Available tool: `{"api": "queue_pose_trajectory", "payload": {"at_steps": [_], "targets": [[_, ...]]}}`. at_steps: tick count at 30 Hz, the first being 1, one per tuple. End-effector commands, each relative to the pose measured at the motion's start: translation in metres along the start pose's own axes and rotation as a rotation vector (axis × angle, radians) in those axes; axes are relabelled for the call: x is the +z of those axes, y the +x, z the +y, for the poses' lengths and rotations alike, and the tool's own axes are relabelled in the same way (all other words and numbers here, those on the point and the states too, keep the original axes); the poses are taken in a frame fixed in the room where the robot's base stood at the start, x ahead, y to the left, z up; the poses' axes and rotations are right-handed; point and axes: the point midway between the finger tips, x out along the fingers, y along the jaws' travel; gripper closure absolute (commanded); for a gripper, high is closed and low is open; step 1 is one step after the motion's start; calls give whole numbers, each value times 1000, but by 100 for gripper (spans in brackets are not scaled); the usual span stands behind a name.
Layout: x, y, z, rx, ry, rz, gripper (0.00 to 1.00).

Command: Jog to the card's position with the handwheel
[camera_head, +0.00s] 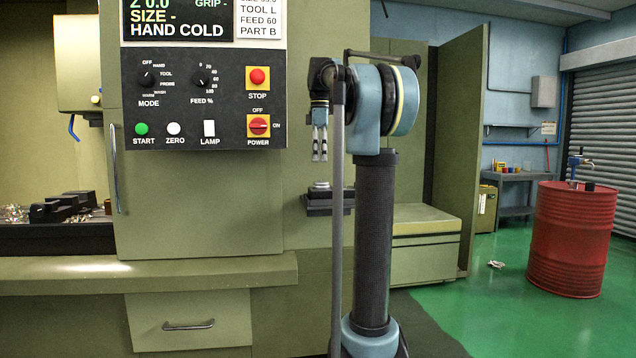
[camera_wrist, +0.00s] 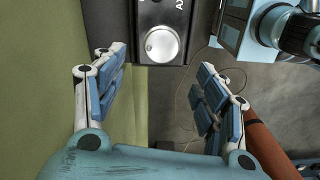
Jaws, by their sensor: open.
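The handwheel (camera_wrist: 162,45) is a round silver disc on a dark box marked "AX", at the top middle of the wrist view. In the head view the handwheel (camera_head: 320,187) sits on a dark bracket on the machine front. My gripper (camera_head: 319,158) hangs fingers down above it, apart from it. In the wrist view my gripper (camera_wrist: 160,85) is open, with nothing between its blue-padded fingers. The white card (camera_head: 260,20) is beside the display (camera_head: 178,18), its top cut off; it reads TOOL L, FEED 60, PART B. The display reads Z 0.0, SIZE -, HAND COLD.
The panel carries a MODE knob (camera_head: 149,79), a FEED knob (camera_head: 203,78), buttons and a red POWER switch (camera_head: 259,126). A machine ledge (camera_head: 150,272) juts out below.

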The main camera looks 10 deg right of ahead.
Motion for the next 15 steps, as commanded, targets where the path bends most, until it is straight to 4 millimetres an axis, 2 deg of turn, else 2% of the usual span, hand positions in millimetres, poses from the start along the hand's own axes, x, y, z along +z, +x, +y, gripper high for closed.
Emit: {"api": "queue_pose_trajectory", "payload": {"at_steps": [9, 15], "targets": [[0, 53, 0, 0, 1, 0, 34], [0, 76, 0, 0, 1, 0, 34]]}}
